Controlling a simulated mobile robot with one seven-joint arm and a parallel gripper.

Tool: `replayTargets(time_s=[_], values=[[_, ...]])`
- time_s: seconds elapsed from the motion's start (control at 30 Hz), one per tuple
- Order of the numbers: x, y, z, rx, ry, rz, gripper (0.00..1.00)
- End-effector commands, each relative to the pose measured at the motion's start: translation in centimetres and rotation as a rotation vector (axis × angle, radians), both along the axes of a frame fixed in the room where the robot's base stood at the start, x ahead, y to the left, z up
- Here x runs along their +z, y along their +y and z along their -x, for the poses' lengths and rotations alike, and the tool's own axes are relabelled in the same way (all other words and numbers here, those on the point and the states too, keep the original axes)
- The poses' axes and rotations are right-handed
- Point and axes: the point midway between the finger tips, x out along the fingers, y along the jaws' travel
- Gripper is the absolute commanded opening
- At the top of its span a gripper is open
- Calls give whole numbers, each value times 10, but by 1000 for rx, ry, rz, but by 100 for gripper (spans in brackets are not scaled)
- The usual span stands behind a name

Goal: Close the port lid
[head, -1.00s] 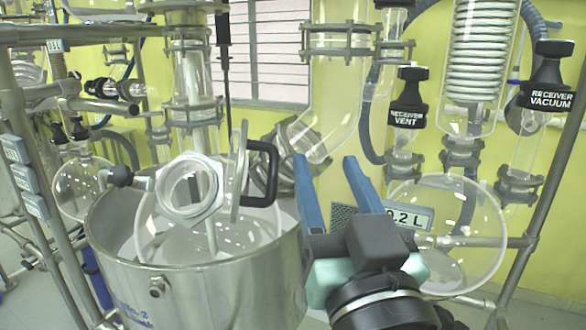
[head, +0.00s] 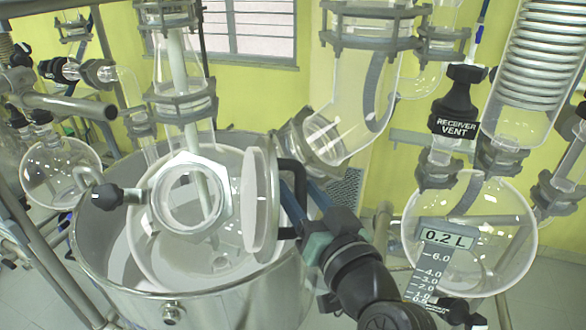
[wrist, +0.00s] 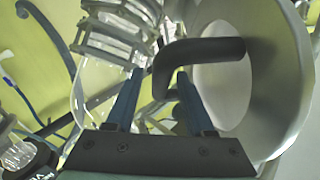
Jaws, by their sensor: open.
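The port lid (head: 262,205) is a round disc that stands open, tilted up on edge at the right of the port ring (head: 190,196) on the glass vessel (head: 150,255). Its black handle (head: 291,172) faces right, towards my gripper (head: 300,186). In the wrist view the lid (wrist: 275,70) fills the right side, and the bent handle (wrist: 205,50) reaches left, its end lying between or just beyond the blue fingertips of my gripper (wrist: 160,73). The fingers are apart. Contact with the handle cannot be told. The fingertips are partly hidden behind the handle in the head view.
The steel jacket pot (head: 235,300) surrounds the vessel. A clamped glass elbow (head: 345,130) stands just behind the lid. A round receiver flask (head: 510,225) with a 0.2 L display (head: 447,238) is at the right. A black knob (head: 107,197) sits left of the port.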

Motion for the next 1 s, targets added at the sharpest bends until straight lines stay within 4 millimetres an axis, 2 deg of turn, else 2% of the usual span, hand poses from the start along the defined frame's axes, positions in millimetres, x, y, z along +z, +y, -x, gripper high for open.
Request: replayTargets(time_s=[0.2,0.57,0.87,1.0], values=[[2,10,-22,1,0,0,53],[0,12,-26,0,-1,1,53],[0,12,-26,0,-1,0,1],[0,12,-26,0,0,0,0]])
